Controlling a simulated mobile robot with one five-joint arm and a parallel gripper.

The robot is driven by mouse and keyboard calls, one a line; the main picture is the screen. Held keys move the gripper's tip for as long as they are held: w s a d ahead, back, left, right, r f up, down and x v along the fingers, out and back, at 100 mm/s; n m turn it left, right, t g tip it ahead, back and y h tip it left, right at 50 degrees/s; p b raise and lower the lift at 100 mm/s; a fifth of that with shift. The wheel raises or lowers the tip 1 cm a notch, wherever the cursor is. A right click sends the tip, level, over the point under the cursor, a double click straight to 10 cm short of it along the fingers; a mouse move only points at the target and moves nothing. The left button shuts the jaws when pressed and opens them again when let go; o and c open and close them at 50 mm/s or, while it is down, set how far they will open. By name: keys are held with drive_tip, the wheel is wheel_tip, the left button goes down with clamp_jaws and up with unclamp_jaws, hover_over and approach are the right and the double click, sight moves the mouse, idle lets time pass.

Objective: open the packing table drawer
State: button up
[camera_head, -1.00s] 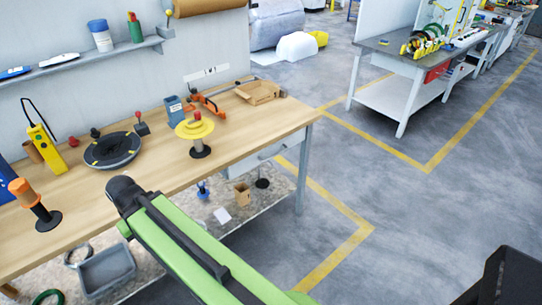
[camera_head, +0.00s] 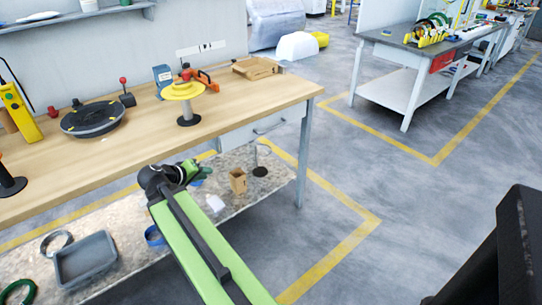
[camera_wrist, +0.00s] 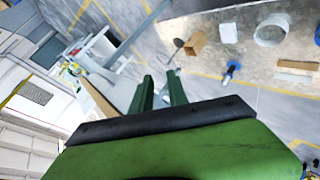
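The packing table (camera_head: 95,160) has a light wood top and stands across the left half of the head view. I cannot clearly make out the handle in the wrist view.
A lower shelf (camera_head: 115,225) under the table holds a grey tray (camera_head: 86,259) and a small cardboard box (camera_head: 238,180). A table leg (camera_head: 302,165) stands right of the drawer. The floor to the right is clear up to another workbench (camera_head: 400,85).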

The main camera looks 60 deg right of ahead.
drive_tip(key=s+d+f+m+h+b, duration=0.1)
drive_tip(key=s+d+f+h+b, duration=0.1)
drive_tip(key=d+b, duration=0.3)
drive_tip(key=s+d+f+h+b, duration=0.2)
drive_tip(key=d+h+b, duration=0.1)
drive_tip(key=d, duration=0.3)
drive_tip(key=h+b, duration=0.5)
drive_tip(key=b, duration=0.3)
approach(272, 128)
drive_tip(key=shift+n+g, duration=0.3)
drive_tip(key=p+x, duration=0.1)
drive_tip(key=x, duration=0.2)
drive_tip(key=p+x, duration=0.1)
drive_tip(key=x, duration=0.3)
drive_tip(key=p+x, duration=0.2)
drive_tip(key=x, duration=0.2)
drive_tip(key=shift+w+d+f, duration=0.1)
drive_tip(key=shift+w+f, duration=0.2)
drive_tip(key=shift+w, duration=0.1)
drive_tip(key=shift+c, duration=0.3)
clamp_jaws()
